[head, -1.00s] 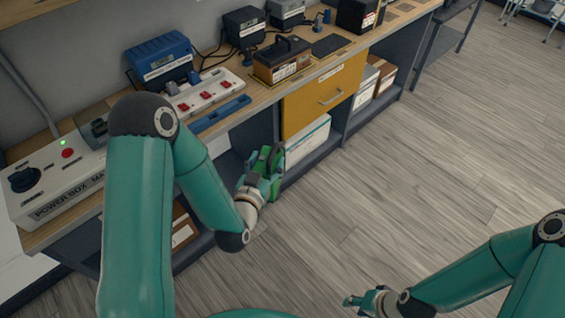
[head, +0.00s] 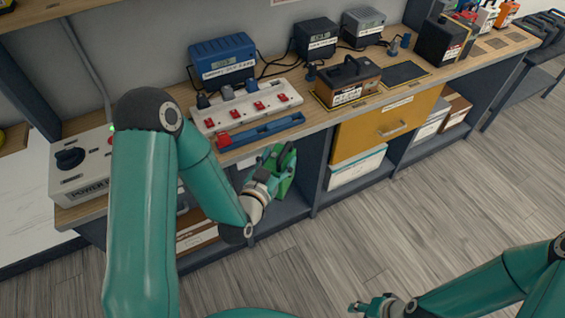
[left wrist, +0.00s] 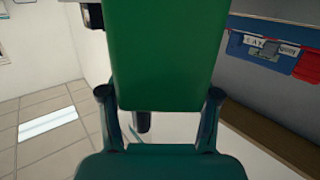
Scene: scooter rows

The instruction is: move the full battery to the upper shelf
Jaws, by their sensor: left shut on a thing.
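My left gripper (head: 272,172) is shut on a green battery-like block (head: 286,180), held in front of the bench's open lower bay, below the worktop edge. In the left wrist view the green block (left wrist: 165,55) fills the top middle between the two fingers; I see no label on it, so its charge cannot be read. The underside and edge of a wooden upper shelf (head: 50,14) show at the top left of the head view. My right gripper (head: 362,306) is low at the bottom, over the floor, and too small to judge.
A power box (head: 85,178) stands left. A yellow drawer (head: 388,128) is shut.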

